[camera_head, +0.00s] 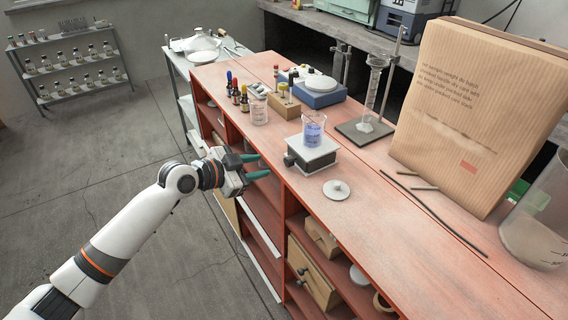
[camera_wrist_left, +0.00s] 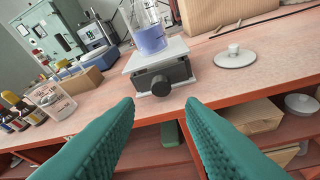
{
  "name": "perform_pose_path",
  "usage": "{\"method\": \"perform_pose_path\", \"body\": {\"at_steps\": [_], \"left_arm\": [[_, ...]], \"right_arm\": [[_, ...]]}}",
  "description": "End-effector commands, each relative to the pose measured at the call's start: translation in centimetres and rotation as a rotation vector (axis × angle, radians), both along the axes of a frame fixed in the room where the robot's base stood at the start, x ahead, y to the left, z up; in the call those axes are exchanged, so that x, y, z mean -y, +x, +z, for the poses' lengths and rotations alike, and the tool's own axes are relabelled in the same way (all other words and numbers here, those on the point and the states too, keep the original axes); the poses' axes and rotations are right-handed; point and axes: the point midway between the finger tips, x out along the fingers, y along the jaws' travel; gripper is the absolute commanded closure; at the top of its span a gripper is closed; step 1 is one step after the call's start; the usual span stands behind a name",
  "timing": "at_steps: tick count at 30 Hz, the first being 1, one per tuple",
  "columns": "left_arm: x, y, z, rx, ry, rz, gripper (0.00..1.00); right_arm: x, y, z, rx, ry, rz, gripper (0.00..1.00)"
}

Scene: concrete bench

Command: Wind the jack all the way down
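The lab jack (camera_head: 313,158) stands on the red bench near its front edge, a pale top plate over a dark body. Its black knob (camera_wrist_left: 160,86) faces my left gripper in the left wrist view. A beaker of blue liquid (camera_head: 313,130) stands upright on the plate; it also shows in the left wrist view (camera_wrist_left: 149,38). My left gripper (camera_head: 260,167) is open and empty, just off the bench's front edge. Its green fingers are apart, with the knob ahead, between and beyond the tips, not touched. My right gripper is not in view.
A white lidded disc (camera_head: 337,190) lies right of the jack. An empty beaker (camera_head: 259,113), dropper bottles (camera_head: 240,97) and a blue scale (camera_head: 318,92) stand behind and left. A retort stand (camera_head: 365,128) and a large paper bag (camera_head: 475,110) are farther right. Open shelves lie below the bench top.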

Motion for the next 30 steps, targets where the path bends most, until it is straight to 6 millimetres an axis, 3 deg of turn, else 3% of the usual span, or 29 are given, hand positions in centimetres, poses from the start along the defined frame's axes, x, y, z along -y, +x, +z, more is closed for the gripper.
{"method": "perform_pose_path", "body": {"at_steps": [6,13,27,30], "left_arm": [[3.3,3.0,-1.5,-0.002,-0.004,0.001,0.64],[5.6,5.3,-2.9,-0.002,-0.003,0.002,0.64],[6.5,6.2,-3.5,-0.001,0.0,0.002,0.64],[6.5,6.2,-3.5,-0.001,0.0,0.002,0.79]], "right_arm": [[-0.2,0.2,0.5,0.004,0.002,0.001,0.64],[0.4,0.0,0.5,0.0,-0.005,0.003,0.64],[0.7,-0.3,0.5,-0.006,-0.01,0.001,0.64],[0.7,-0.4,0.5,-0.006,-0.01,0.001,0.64]]}}
